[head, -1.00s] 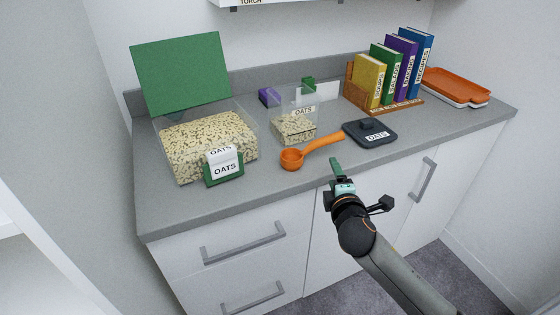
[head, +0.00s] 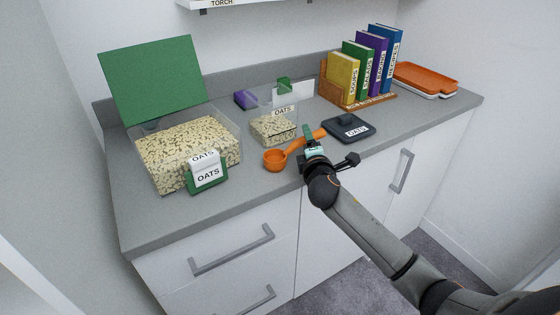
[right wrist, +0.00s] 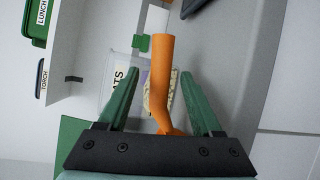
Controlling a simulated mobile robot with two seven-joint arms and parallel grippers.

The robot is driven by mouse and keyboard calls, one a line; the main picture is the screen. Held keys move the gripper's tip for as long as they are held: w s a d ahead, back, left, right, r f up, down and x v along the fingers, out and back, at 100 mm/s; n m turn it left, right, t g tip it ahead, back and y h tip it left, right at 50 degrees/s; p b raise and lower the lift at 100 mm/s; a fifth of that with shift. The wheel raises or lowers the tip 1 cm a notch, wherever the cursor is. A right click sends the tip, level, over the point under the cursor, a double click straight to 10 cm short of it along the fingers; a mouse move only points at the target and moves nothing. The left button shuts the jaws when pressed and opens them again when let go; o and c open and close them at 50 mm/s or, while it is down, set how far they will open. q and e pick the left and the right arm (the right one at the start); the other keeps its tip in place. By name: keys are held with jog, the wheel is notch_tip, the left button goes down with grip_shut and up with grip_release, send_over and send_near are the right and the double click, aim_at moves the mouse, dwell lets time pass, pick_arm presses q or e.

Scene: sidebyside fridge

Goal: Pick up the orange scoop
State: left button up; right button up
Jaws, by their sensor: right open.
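The orange scoop (head: 275,160) lies on the grey counter, its round bowl at the left and its handle slanting back to the right. My right gripper (head: 308,132) is over the handle in the head view and hides part of it. In the right wrist view the scoop's handle (right wrist: 162,70) runs between the two green fingers of my right gripper (right wrist: 159,75). The fingers are open, with a gap on both sides of the handle. My left gripper is not in view.
A clear tub of oats (head: 190,146) with an open green lid (head: 152,80) stands left of the scoop. A smaller oats container (head: 272,130) stands just behind it. A black lid (head: 349,127) lies to the right, before a book rack (head: 367,102). Orange-and-white trays (head: 425,79) lie far right.

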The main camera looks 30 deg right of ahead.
jog(key=x, duration=0.2)
jog(key=d+x, duration=0.1)
jog(key=x, duration=0.1)
jog(key=shift+s+r, duration=0.1)
jog(key=shift+s, duration=0.1)
jog(key=shift+w+d, duration=0.15)
jog(key=shift+w, duration=0.4)
grip_shut()
